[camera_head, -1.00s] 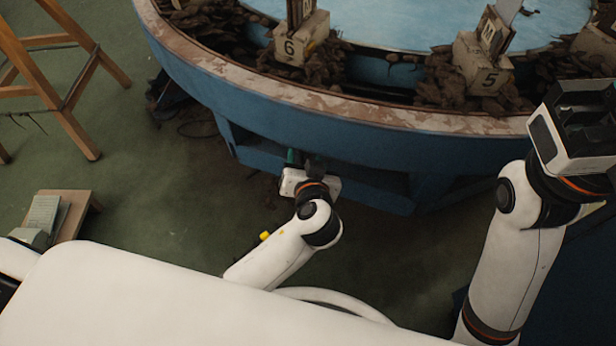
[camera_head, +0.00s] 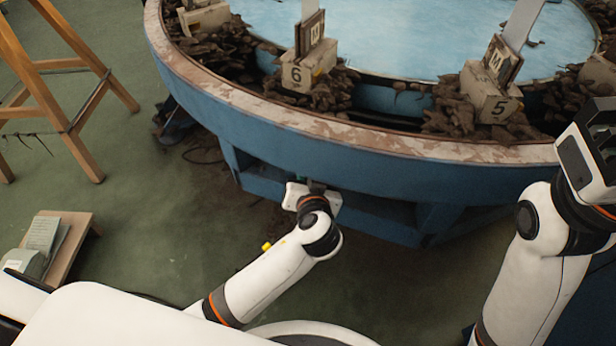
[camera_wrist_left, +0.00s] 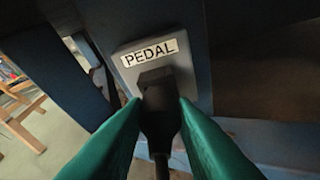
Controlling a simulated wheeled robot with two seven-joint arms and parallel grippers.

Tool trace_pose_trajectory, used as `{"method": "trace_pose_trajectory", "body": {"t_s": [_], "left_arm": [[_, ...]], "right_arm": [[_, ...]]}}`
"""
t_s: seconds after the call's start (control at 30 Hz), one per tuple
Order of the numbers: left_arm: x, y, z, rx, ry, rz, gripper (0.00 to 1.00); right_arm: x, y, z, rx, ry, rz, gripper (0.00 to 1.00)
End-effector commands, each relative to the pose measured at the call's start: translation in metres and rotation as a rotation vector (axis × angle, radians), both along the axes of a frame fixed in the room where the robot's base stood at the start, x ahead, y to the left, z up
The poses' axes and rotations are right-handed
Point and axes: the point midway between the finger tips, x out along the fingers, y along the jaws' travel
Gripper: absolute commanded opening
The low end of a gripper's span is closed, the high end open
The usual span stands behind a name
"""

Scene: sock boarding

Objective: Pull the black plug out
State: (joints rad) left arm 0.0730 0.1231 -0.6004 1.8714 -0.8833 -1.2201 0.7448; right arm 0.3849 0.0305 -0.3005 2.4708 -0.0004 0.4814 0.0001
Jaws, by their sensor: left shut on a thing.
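The black plug (camera_wrist_left: 157,86) is in the wrist view, upright against a grey socket plate (camera_wrist_left: 198,72) labelled PEDAL. Its black cable hangs straight down from it. My left gripper's green fingers (camera_wrist_left: 158,112) are shut on the plug, one on each side. No gap shows between plug and plate, but I cannot tell how deep it sits. In the head view my left gripper (camera_head: 302,181) is low at the blue machine's side, and the plug is hidden there. My right gripper (camera_head: 590,140) is raised at the right edge, away from the plug; its fingers are unclear.
The round blue machine (camera_head: 350,160) has a worn rim, with numbered blocks and heaped brown pieces on top. A wooden stool (camera_head: 62,120) stands at the left. A low wooden stand (camera_head: 70,250) with papers is at the lower left. Green floor between them is mostly clear.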

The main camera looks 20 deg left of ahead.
Motion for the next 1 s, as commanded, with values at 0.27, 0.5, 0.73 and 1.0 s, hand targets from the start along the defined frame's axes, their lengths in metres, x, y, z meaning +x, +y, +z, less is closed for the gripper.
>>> {"method": "trace_pose_trajectory", "body": {"t_s": [0.27,0.5,0.73,1.0], "left_arm": [[-0.006,-0.002,0.0,-0.001,0.002,-0.001,0.02],[-0.012,-0.004,0.0,-0.001,0.001,-0.001,0.02],[-0.019,-0.006,0.0,-0.001,0.001,-0.001,0.02],[-0.027,-0.008,0.0,-0.002,0.001,-0.001,0.02]], "right_arm": [[0.0,0.0,0.001,0.001,-0.002,0.0,0.36],[0.002,0.0,-0.001,0.002,0.014,0.001,0.36],[0.005,0.0,-0.002,0.001,0.021,0.0,0.36],[0.006,0.0,-0.003,0.002,0.026,0.001,0.36]]}}
